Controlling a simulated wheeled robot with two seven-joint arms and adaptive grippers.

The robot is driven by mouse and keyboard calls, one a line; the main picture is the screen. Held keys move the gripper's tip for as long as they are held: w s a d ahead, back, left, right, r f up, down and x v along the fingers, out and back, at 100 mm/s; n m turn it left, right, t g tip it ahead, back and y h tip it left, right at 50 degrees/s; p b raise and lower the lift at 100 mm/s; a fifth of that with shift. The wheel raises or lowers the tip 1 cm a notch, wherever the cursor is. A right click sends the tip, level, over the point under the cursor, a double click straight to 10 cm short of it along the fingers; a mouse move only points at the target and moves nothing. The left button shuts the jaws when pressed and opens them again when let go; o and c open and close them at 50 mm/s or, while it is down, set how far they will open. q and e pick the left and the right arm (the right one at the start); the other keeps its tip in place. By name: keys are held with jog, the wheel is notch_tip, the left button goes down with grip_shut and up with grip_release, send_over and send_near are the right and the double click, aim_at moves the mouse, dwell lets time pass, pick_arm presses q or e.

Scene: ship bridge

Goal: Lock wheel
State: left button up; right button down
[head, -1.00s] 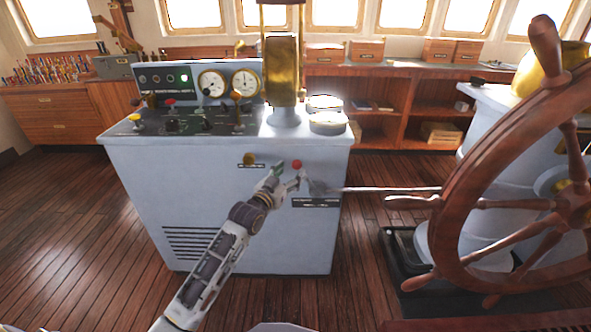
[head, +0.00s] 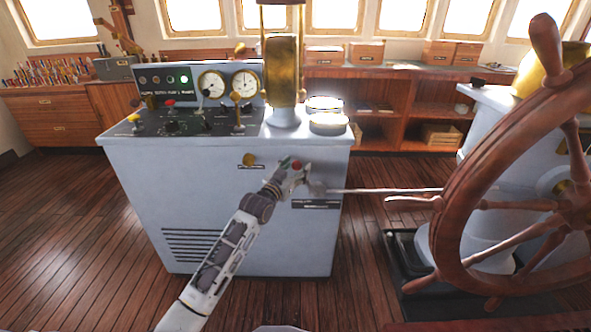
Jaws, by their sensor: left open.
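The wooden ship's wheel (head: 482,204) stands at the right, its near spokes toward me. A thin metal rod (head: 385,190) runs level from a grey fitting (head: 318,188) on the front of the pale blue console (head: 200,200) to near the wheel's left handle. I cannot tell whether rod and wheel touch. My left gripper (head: 296,170) is open at the console front, just left of and above the fitting. Its fingers are around or in front of a red knob (head: 296,165); contact is unclear. My right gripper is not in view.
Levers and two gauges (head: 228,83) stand on top, beside a brass column (head: 282,70). A dark label (head: 316,204) lies below the fitting. The wooden floor at left is clear.

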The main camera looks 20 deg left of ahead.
pick_arm(q)
jog(key=c, duration=1.3)
grip_shut()
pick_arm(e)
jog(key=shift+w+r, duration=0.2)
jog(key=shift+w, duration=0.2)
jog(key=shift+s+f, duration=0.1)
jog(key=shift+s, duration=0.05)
